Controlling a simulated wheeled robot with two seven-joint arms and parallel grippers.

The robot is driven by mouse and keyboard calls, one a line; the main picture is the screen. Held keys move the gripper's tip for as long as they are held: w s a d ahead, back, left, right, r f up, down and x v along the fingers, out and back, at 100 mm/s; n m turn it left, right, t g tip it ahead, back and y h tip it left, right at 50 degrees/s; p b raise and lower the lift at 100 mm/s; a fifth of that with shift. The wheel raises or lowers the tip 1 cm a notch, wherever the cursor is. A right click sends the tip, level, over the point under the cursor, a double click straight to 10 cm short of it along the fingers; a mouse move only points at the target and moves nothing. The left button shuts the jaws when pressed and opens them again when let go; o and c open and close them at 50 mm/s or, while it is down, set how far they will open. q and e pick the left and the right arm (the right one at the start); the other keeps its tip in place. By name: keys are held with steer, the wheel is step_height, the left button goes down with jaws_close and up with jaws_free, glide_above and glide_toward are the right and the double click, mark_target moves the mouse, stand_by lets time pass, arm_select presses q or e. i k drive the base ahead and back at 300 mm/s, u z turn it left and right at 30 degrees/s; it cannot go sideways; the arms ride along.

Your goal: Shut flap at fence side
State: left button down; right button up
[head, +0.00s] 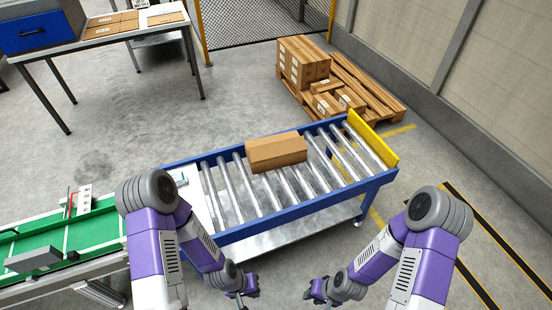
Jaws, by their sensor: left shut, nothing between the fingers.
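A brown cardboard box (276,153) sits on the rollers of a blue-framed roller conveyor (288,213). Its long side faces me and its far long side faces the mesh fence (262,22). At this size I cannot make out separate flaps or whether the fence-side one is up or down. My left gripper (243,298) is shut and empty, low in front of the conveyor's near side. My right gripper (312,297) is to its right, also in front of the conveyor and apart from the box; its fingers are too small to read.
A yellow end stop (372,140) closes the conveyor's right end. A green belt conveyor (70,238) lies at the left. Behind, a pallet (368,88) carries stacked cartons (303,62). A table (95,40) with flat cardboard stands back left. Rollers beside the box are clear.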

mark_target(274, 150)
steer(key=z, duration=0.25)
steer(key=i, duration=0.95)
steer(key=z, duration=0.5)
